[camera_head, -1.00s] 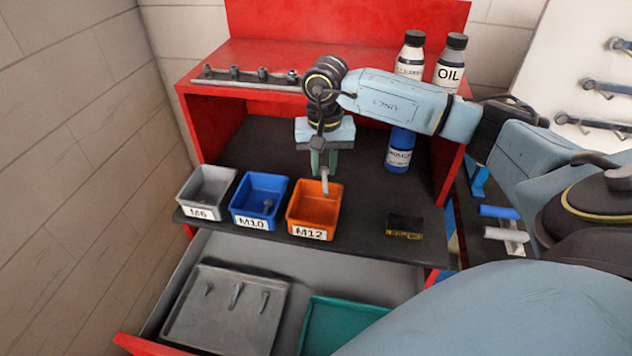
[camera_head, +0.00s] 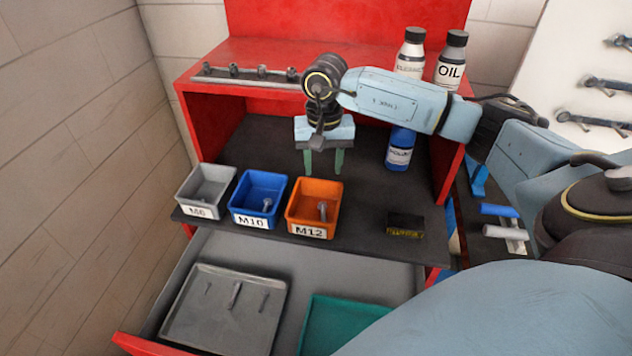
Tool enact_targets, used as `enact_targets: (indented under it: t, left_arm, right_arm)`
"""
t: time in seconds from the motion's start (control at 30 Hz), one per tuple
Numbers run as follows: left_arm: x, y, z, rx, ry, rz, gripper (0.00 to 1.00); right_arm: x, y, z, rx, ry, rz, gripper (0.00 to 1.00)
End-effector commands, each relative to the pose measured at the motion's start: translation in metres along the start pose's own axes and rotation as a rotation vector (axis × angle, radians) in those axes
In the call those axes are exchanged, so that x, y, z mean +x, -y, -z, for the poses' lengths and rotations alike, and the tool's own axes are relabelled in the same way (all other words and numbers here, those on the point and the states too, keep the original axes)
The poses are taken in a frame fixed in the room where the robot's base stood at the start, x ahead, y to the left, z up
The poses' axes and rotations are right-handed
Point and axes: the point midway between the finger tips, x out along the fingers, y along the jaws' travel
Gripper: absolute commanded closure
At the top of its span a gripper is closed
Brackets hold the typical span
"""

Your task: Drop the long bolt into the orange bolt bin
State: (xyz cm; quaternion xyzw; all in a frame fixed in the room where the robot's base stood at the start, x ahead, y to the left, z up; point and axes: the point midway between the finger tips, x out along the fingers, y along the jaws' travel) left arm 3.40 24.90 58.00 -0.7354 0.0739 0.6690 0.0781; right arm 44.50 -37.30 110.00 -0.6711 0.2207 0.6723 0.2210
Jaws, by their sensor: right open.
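The orange bolt bin (camera_head: 297,218), labelled M12, stands on the black shelf at the right end of a row of three bins. A grey bolt (camera_head: 323,209) is inside the orange bin, its shank leaning up toward the back. My right gripper (camera_head: 324,172) is open and empty, fingers pointing down, above and just behind the orange bin. It is apart from the bolt. My left gripper is not in view.
The blue M10 bin (camera_head: 258,187) holds a bolt, and the grey M6 bin (camera_head: 206,189) stands left of it. A small black box (camera_head: 405,226) and a blue bottle (camera_head: 400,150) are to the right. An open drawer below holds a grey tray (camera_head: 190,335) with several bolts and a green tray (camera_head: 335,330).

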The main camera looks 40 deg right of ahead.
Motion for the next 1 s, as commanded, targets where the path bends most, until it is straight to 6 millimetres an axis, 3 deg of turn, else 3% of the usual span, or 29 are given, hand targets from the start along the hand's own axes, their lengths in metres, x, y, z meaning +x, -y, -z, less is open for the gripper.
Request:
enact_targets:
  t: [0.4,0.53,0.7,1.0]
  left_arm:
    - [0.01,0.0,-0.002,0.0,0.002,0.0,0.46]
    - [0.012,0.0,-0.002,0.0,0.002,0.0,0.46]
    - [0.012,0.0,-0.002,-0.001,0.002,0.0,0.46]
    - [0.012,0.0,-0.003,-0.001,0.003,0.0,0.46]
  right_arm:
    - [-0.088,0.001,0.001,-0.001,-0.005,0.004,0.53]
    - [-0.109,0.001,0.001,-0.001,-0.004,0.003,0.53]
    - [-0.123,0.0,0.0,-0.001,-0.002,0.001,0.53]
    - [-0.126,0.0,0.0,-0.001,-0.001,-0.001,0.53]
